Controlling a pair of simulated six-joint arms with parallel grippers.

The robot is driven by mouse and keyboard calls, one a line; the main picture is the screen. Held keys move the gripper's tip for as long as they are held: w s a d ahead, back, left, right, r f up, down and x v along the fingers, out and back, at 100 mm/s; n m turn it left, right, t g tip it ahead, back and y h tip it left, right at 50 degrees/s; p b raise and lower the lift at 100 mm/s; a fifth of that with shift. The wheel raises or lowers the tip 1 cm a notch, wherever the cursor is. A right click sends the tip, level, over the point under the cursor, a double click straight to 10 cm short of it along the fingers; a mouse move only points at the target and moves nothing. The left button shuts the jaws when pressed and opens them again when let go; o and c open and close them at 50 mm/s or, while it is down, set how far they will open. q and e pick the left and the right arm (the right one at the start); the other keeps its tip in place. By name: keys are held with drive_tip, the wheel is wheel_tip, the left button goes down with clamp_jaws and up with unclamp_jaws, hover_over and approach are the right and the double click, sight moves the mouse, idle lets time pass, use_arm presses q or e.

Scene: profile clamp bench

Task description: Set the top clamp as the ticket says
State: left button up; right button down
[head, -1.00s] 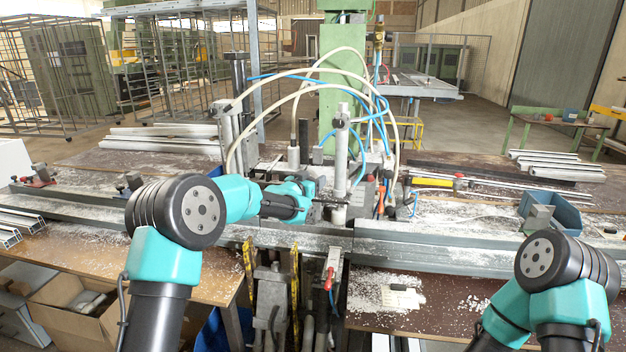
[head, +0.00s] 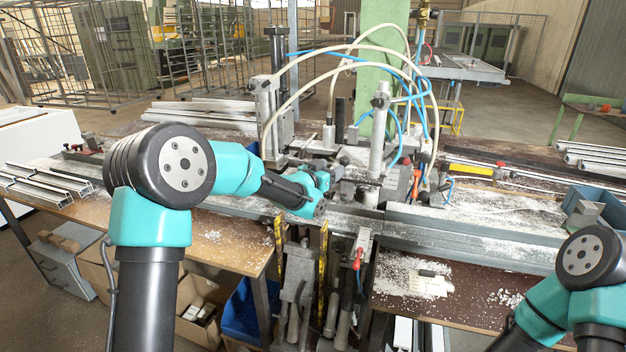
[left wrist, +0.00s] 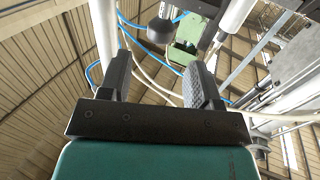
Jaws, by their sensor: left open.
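The top clamp appears to be the upright pale cylinder (head: 380,135) at the machine's centre, below the hoses. I cannot tell its setting. My left gripper (head: 326,172) is just left of the cylinder in the head view; its fingers are small and partly lost against dark machine parts. In the left wrist view the gripper (left wrist: 159,58) points upward, its dark fingers apart with nothing held between them. A dark round knob (left wrist: 160,31) shows beyond the fingertips. A pale card-like piece (head: 430,284) lies on the bench; no writing is legible. My right gripper is out of view.
Pale and blue hoses (head: 345,62) arch over the clamp area. A long grey rail (head: 470,240) runs along the bench front. A blue bin (head: 597,206) stands at right. Aluminium profiles (head: 45,183) lie at left. White chips cover much of the bench.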

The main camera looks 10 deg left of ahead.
use_arm(q)
drive_tip(key=v, duration=0.8)
drive_tip(key=s+a+f+n+g+y, duration=0.15)
drive_tip(key=s+f, duration=0.25)
drive_tip(key=f, duration=0.6)
drive_tip(key=s+f+n+g+y, duration=0.1)
drive_tip(key=s+f+g, duration=0.2)
drive_tip(key=f, duration=0.6)
drive_tip(key=s+a+f+n+g+y, duration=0.1)
drive_tip(key=s+f+n+g, duration=0.2)
drive_tip(key=f, duration=0.7)
drive_tip(key=s+f+g, duration=0.2)
drive_tip(key=s+f, duration=0.3)
drive_tip(key=s, duration=0.3)
drive_tip(key=s+a+f+n+g, duration=0.1)
drive_tip(key=s+f+g, duration=0.2)
drive_tip(key=s+f, duration=0.3)
drive_tip(key=s+f+g, duration=0.3)
drive_tip(key=s+f, duration=0.2)
drive_tip(key=s, duration=0.6)
drive_tip(key=shift+s+a+f, duration=0.15)
drive_tip(key=shift+s+f, duration=0.1)
drive_tip(key=shift+s, duration=0.1)
drive_tip(key=shift+n+y, duration=0.25)
